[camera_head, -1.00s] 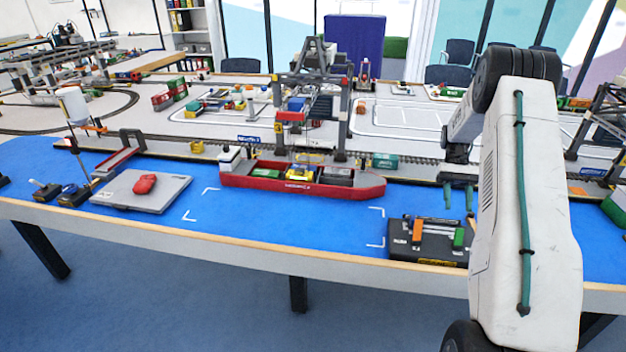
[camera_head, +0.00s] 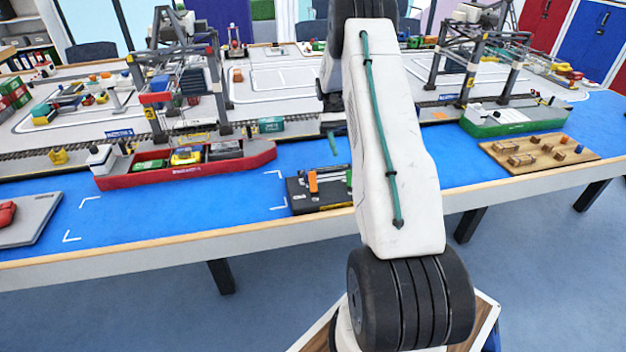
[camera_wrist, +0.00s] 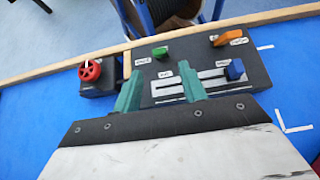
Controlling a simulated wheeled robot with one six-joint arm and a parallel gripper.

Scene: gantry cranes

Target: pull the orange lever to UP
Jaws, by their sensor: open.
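The orange lever (camera_wrist: 227,38) is on the far right corner of a dark control box (camera_wrist: 205,57) in the wrist view, with a small label beside it. In the head view the orange lever (camera_head: 313,182) stands up at the left part of the box (camera_head: 322,200). My gripper (camera_wrist: 160,85) is open and empty, its two teal fingers over the near edge of the box, apart from the orange lever.
A green lever (camera_wrist: 160,52) and a blue slider knob (camera_wrist: 235,70) share the box. A red knob (camera_wrist: 90,70) on a separate unit stands to its left. A red ship (camera_head: 190,165) lies left of the box in the head view. A wooden board with blocks (camera_head: 540,152) is to the right.

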